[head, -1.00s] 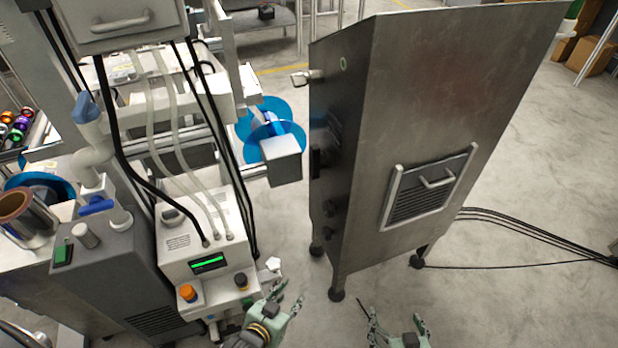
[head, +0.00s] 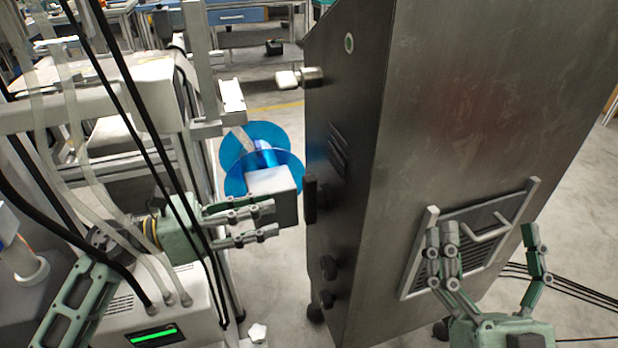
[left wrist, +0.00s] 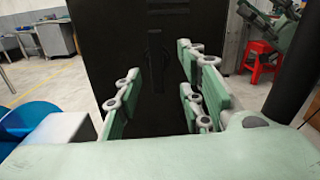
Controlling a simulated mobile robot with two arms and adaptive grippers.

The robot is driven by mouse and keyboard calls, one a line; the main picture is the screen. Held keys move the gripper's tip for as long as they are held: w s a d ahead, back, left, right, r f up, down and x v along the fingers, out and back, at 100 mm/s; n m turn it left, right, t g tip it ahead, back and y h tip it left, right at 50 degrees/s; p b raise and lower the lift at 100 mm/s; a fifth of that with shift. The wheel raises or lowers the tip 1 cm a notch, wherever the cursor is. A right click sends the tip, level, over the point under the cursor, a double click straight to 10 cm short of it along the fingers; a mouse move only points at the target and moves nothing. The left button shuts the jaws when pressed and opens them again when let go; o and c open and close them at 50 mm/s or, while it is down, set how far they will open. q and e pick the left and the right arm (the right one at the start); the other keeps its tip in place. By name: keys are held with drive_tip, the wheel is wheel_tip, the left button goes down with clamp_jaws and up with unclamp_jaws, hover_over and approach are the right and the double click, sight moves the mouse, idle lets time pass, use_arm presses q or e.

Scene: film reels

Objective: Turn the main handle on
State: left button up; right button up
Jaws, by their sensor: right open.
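The tall dark metal cabinet (head: 450,120) stands at centre right. A pale-tipped handle (head: 300,77) juts left from high on its narrow side. A black upright grip (head: 311,200) and two dark knobs (head: 328,267) sit lower on that side. Which part is the main handle is not labelled. My left gripper (head: 270,222) is open and empty, left of the cabinet and below the pale handle. In the left wrist view its fingers (left wrist: 160,95) are apart, facing the dark cabinet side (left wrist: 140,45). My right gripper (head: 490,245) is open in front of the cabinet's vent panel (head: 415,268).
A blue reel (head: 238,170) with a grey block (head: 283,205) is just behind my left gripper. Black cables and clear tubes hang around my left arm. A white machine (head: 190,285) with a green display stands below left.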

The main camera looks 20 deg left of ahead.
sight(304, 198)
use_arm(q)
drive_tip(key=shift+m, duration=0.3)
drive_tip(key=x, duration=0.7)
drive_tip(key=shift+w+f, duration=0.1)
drive_tip(key=shift+w, duration=0.3)
drive_tip(key=shift+c, duration=0.4)
clamp_jaws()
